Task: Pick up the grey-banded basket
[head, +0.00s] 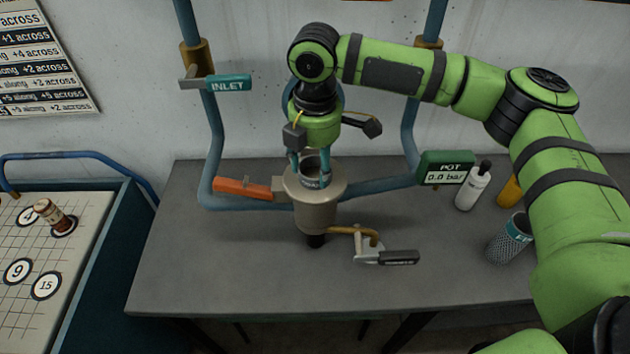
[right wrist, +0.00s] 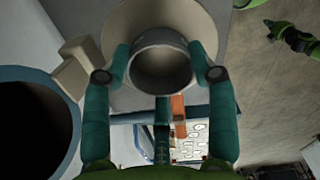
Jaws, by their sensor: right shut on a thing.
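The grey-banded basket (head: 313,182) is a small cylinder with a grey band, sitting upright in the mouth of the beige pot (head: 318,212). My right gripper (head: 309,168) comes down from above with its teal fingers shut on the basket. In the right wrist view the basket (right wrist: 160,66) shows as a round, grey-rimmed opening between the two fingertips (right wrist: 160,75). The pot's wide rim shows behind it. The basket's lower part is hidden inside the pot. I do not make out my left gripper in either view.
A teal-banded mesh basket (head: 507,242), a white bottle (head: 473,187) and an orange container (head: 510,191) stand on the bench's right. An orange lever (head: 243,188) and a black-gripped handle (head: 387,257) flank the pot. A numbered board (head: 35,265) lies left. The bench front (head: 230,285) is clear.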

